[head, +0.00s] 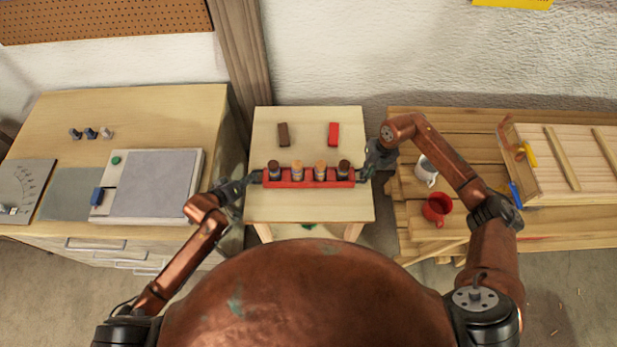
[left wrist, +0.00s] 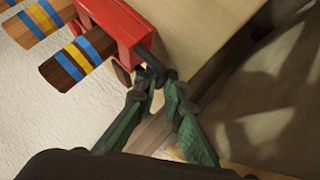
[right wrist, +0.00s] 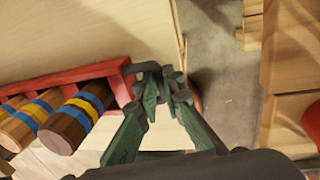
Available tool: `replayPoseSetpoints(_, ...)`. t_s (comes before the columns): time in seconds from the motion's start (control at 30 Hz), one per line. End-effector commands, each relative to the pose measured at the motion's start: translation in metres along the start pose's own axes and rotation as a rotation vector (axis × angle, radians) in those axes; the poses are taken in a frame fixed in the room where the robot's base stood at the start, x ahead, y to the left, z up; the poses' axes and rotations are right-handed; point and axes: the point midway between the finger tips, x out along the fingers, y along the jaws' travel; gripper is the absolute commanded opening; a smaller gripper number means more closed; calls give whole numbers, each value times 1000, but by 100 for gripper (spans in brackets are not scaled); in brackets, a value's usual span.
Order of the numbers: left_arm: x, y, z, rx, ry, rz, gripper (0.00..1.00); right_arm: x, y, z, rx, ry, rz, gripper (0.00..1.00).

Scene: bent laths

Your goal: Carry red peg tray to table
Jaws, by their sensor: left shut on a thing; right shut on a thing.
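The red peg tray (head: 308,184) is over the small light-wood table (head: 262,209); I cannot tell whether it touches the top. It looks about level and holds several upright brown pegs with coloured bands, such as the end peg (left wrist: 75,62). My left gripper (head: 252,178) is shut on the tray's dark handle at the left end; the tray (left wrist: 112,22) shows beside its fingers in the left wrist view. My right gripper (head: 367,173) is shut on the right-end handle; the tray (right wrist: 75,74) also shows in the right wrist view.
A brown block (head: 284,135) and a red block (head: 333,134) stand on the table behind the tray. A cabinet with a grey panel (head: 155,183) stands left.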

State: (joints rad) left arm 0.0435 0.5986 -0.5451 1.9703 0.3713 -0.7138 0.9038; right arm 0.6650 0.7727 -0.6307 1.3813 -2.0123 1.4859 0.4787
Motion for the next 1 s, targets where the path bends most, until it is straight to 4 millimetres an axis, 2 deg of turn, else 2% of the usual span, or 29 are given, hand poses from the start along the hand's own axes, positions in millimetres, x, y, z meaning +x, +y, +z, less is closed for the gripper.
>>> replayPoseSetpoints(0.27,-6,4,-7,5,3,-1,0,-11,-1,2,3,-6,-3,0)
replayPoseSetpoints(0.7,-30,26,-33,9,11,1,0,-52,6,3,2,-15,-4,0)
replayPoseSetpoints(1.0,-34,29,-36,10,12,1,0,-58,6,3,3,-15,-5,0)
